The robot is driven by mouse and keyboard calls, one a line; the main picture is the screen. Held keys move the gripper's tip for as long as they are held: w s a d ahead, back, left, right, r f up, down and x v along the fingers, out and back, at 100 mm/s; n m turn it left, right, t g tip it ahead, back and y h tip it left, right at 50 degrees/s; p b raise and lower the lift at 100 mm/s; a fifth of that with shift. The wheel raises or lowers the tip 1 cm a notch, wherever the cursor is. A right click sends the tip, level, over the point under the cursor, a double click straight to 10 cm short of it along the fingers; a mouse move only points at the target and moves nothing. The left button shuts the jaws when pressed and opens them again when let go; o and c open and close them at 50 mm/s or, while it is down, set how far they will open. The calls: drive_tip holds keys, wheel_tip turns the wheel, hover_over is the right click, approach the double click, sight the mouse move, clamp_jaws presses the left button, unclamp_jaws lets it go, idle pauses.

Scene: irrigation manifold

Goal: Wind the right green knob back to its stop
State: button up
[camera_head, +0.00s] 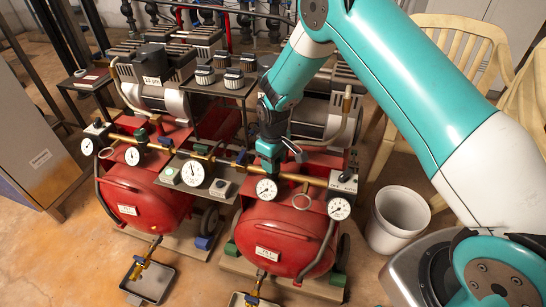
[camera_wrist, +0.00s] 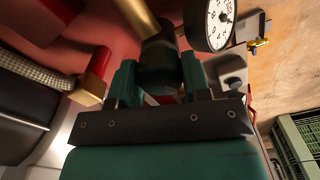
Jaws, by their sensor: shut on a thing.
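The right green knob (camera_wrist: 158,66) is dark green and cylindrical, on the brass pipe (camera_wrist: 136,14). In the wrist view it sits between the two teal fingers of my gripper (camera_wrist: 160,80), which is shut on it from both sides. In the head view my gripper (camera_head: 269,160) reaches down to the brass pipe (camera_head: 228,162) above the right red tank (camera_head: 280,232) and hides the knob. The left green knob (camera_head: 141,135) stands on the same pipe, well to the left. I cannot make out any turn mark on the right knob.
A white gauge (camera_head: 267,189) is just below my gripper; another gauge (camera_head: 339,208) is to the right, and a gauge also shows close by in the wrist view (camera_wrist: 219,22). Motors stand behind. A white bucket (camera_head: 398,218) and plastic chairs (camera_head: 462,50) are at right.

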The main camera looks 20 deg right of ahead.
drive_tip(key=shift+w+r+n+p, duration=0.1)
drive_tip(key=shift+n+p, duration=0.2)
drive_tip(key=shift+n, duration=0.7)
drive_tip(key=o, duration=0.9)
wheel_tip(320, 180, up, 17)
drive_tip(key=shift+r+p, duration=0.15)
drive_tip(key=shift+p, duration=1)
